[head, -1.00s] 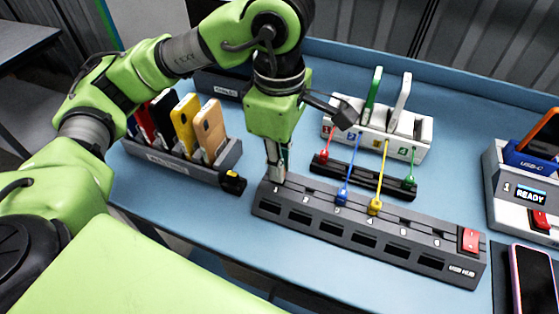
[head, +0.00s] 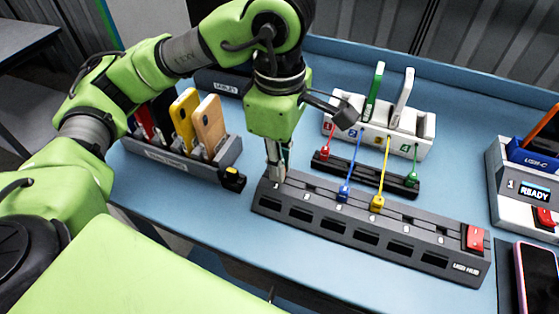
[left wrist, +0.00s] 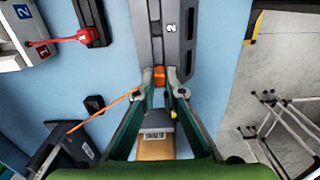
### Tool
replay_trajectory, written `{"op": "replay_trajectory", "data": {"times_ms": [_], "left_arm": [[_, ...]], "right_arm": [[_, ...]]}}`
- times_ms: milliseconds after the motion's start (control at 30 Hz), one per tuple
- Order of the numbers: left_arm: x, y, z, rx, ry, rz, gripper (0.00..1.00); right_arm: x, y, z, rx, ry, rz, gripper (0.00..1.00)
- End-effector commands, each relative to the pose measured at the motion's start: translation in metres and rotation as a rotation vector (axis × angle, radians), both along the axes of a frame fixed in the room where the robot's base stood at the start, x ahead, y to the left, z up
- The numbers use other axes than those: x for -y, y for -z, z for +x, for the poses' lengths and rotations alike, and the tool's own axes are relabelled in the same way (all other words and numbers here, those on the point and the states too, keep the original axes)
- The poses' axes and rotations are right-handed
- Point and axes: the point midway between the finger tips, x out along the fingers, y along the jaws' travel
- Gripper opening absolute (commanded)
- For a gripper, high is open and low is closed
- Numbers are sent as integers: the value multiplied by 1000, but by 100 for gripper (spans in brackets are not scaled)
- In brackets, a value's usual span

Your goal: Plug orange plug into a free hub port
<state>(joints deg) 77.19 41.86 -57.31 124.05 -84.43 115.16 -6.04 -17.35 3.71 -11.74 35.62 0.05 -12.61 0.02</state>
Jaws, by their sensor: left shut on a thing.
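My left gripper (head: 277,178) points down at the left end of the dark grey USB hub (head: 437,259), by the port marked 1. In the left wrist view, its fingertips (left wrist: 160,88) are shut on the small orange plug (left wrist: 159,76). An orange cable (left wrist: 105,113) runs from it toward the lower left. The plug is at the end of the hub (left wrist: 188,40); I cannot tell whether it is seated. The plug is hidden in the head view. My right gripper is not in view.
Behind the hub are a black strip (head: 365,178) with red and green plugs and a white numbered stand (head: 343,135). A phone rack (head: 228,157) stands left, with a small black-and-yellow item (head: 233,179) nearby. A USB-C station (head: 508,195) stands right.

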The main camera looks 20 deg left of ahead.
Motion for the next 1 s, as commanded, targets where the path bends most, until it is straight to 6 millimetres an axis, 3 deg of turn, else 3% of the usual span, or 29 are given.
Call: {"op": "replay_trajectory", "data": {"times_ms": [367, 400, 467, 733, 800, 1000], "left_arm": [[0, 2, 0, -2, 0, 1, 0], [0, 2, 0, -2, 0, 1, 13], [0, 2, 0, -2, 0, 1, 29], [0, 2, 0, -1, 0, 1, 30], [0, 2, 0, -1, 0, 0, 44], [0, 2, 0, -1, 0, 0, 44]], "right_arm": [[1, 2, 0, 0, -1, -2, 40], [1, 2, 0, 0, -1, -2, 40], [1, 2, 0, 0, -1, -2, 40], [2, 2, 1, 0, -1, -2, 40], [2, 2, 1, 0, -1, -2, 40], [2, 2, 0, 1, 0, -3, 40]]}}
